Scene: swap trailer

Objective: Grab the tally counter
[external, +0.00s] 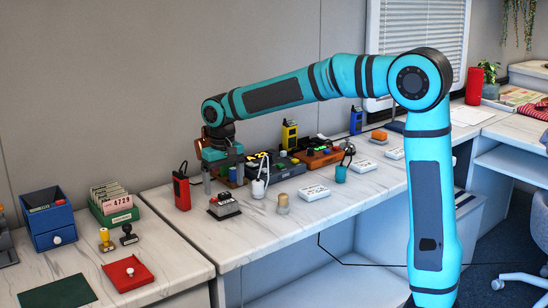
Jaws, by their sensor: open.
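A small dark grey device with a pale front face and a red top (223,204) stands near the front left part of the white marble counter (235,245). It looks most like the tally counter, but it is too small to be sure. My gripper (224,182) points down just above and behind this device in the picture. Its two fingers are apart with nothing seen between them. I cannot tell how much height separates the fingertips from the device.
A red handheld unit (181,190) stands left of the gripper. A white looped item (258,188), a beige cylinder (283,204) and a white labelled box (314,193) stand to the right. A teal looped item (340,174) is farther right. The counter's front strip is clear.

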